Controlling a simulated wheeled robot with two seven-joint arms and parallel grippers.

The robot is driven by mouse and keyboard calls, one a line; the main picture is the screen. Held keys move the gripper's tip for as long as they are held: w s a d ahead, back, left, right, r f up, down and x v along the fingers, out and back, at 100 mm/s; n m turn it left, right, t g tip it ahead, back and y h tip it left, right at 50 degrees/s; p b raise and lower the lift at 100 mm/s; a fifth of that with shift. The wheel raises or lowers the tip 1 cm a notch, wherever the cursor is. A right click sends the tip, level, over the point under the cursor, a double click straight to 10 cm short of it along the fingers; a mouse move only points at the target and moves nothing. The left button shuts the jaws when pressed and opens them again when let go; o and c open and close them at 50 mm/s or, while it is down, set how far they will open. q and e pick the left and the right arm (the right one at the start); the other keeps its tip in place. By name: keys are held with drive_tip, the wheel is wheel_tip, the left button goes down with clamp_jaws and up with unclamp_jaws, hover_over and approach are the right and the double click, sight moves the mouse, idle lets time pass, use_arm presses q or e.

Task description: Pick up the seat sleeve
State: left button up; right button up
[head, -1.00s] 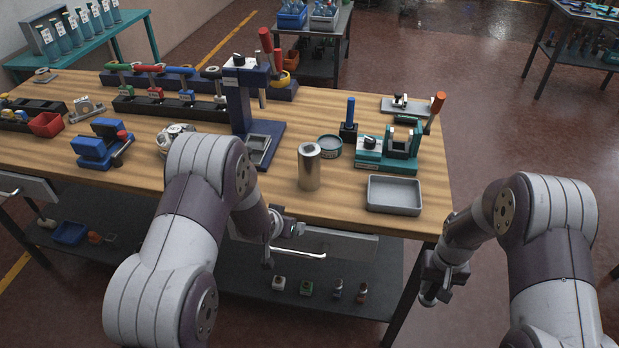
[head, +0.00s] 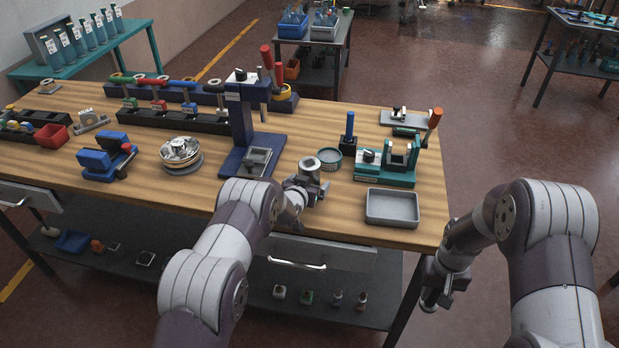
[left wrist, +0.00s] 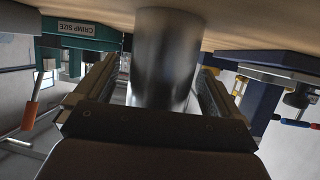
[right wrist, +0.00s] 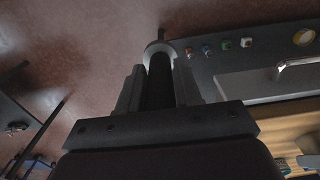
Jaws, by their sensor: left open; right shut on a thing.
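A plain metal cylinder (head: 309,164), which I take to be the seat sleeve, stands upright near the bench's front edge. My left gripper (head: 308,187) is at it, low over the bench top. In the left wrist view the cylinder (left wrist: 167,50) stands between the two open fingers; whether they touch it is not clear. My right gripper (head: 436,292) hangs off the bench's right front corner. In the right wrist view it is shut on a dark cylindrical piece (right wrist: 160,80) with a pale round end; its full shape is partly hidden by the fingers.
A grey tray (head: 392,219) lies right of the cylinder. A teal fixture (head: 385,176), a round tin (head: 329,158) and a blue press (head: 240,130) stand behind and beside it. A drawer handle (head: 297,264) and a lower shelf are below the bench edge.

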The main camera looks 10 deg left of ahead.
sight(313, 173)
use_arm(q)
drive_tip(key=shift+w+f, duration=0.25)
drive_tip(key=shift+w, duration=0.1)
use_arm(e)
drive_tip(key=shift+w, duration=0.1)
use_arm(q)
drive_tip(key=shift+s+r, duration=0.1)
drive_tip(key=c, duration=1.3)
drive_tip(key=shift+r, duration=0.1)
